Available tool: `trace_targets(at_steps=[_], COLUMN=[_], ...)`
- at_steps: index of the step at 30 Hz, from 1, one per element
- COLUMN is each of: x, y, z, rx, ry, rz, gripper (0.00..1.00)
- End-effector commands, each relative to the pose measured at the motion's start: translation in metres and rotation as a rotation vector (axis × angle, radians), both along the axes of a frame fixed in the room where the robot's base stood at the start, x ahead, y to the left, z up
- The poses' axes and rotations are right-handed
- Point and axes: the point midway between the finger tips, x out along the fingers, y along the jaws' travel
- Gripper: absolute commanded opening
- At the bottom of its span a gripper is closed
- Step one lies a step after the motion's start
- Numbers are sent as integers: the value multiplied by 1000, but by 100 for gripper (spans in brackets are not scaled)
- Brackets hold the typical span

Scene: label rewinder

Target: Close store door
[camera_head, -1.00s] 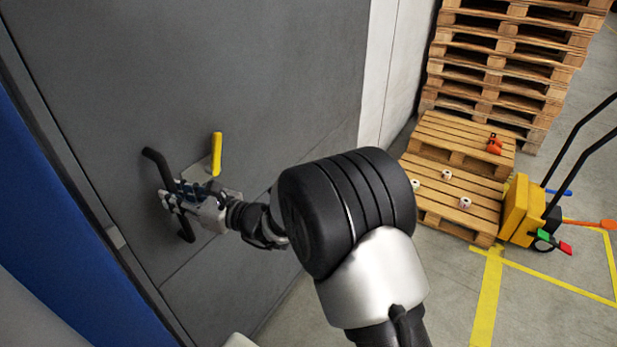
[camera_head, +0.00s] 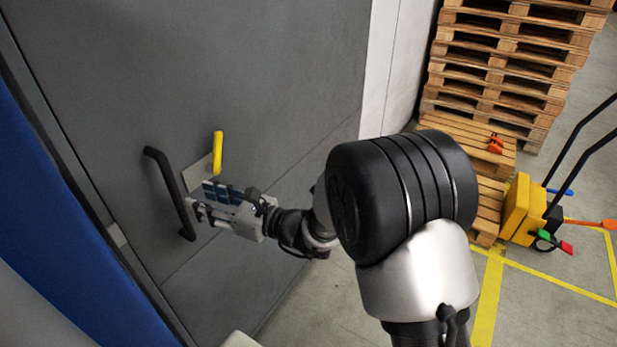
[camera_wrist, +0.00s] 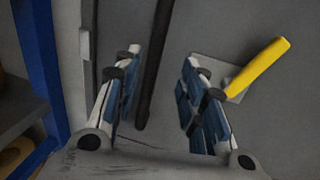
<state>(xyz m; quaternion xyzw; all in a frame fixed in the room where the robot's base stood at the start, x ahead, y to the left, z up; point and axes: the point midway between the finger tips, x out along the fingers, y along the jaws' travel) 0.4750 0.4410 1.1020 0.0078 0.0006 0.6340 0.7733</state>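The store door (camera_head: 250,70) is a large dark grey panel filling the left and middle of the head view. Its left edge lies along the grey frame strip (camera_head: 118,236); I cannot tell whether it is fully flush. A black bar handle (camera_head: 168,190) and a yellow lever (camera_head: 217,153) on a grey plate are on the door. My gripper (camera_head: 200,202) is open and empty, just right of the bar. In the wrist view, the black bar (camera_wrist: 152,65) shows beyond and between the spread fingers of my gripper (camera_wrist: 161,60), and the yellow lever (camera_wrist: 258,68) is to their right.
A blue panel (camera_head: 55,215) borders the frame at left. Stacked wooden pallets (camera_head: 500,60) and a yellow pallet truck (camera_head: 522,210) with black handles stand at the right. Grey floor with yellow lines (camera_head: 550,283) is open at lower right.

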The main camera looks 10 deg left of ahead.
Motion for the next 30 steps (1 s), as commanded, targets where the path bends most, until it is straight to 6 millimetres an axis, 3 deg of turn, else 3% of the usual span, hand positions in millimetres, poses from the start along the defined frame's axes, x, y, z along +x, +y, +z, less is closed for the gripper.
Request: trace_targets(at_steps=[3, 9, 26, 30], x=[-2, -6, -7, -16], y=[-23, -44, -47, -51], z=[0, 0, 0, 10], rx=[1, 3, 2, -20], ry=[1, 1, 1, -39], rz=[-3, -2, 1, 33], gripper=[38, 38, 38, 38])
